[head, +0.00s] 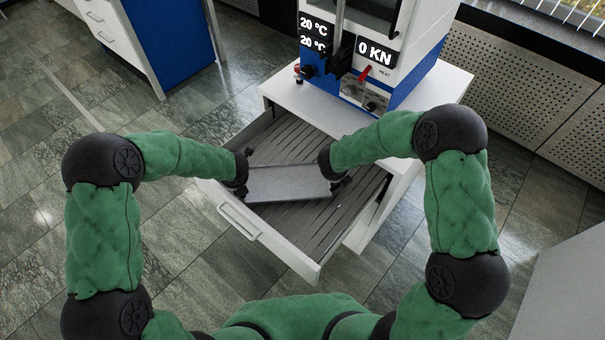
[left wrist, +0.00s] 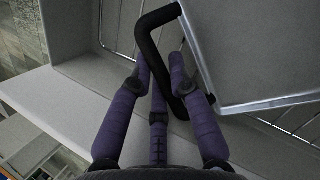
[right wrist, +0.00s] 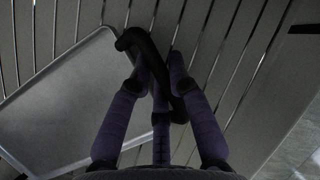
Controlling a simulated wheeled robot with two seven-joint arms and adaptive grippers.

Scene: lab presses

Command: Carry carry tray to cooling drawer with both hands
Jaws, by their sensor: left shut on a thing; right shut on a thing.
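The carry tray (head: 287,184) is a flat grey tray with a raised light rim and a black handle at each end. It is over the slatted floor of the open drawer (head: 325,240), turned slightly against the slats; I cannot tell whether it touches them. My left gripper (head: 240,186) is shut on the tray's left handle (left wrist: 148,42), which shows between its purple fingers in the left wrist view. My right gripper (head: 333,178) is shut on the right handle (right wrist: 140,42), also seen in the right wrist view. The fingers are mostly hidden in the head view.
The press (head: 375,60) with its temperature and force displays stands on the white cabinet (head: 430,95) behind the drawer. The drawer front (head: 238,222) has a bar handle. A white and blue cabinet (head: 165,40) stands at the back left. Tiled floor is free at the left.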

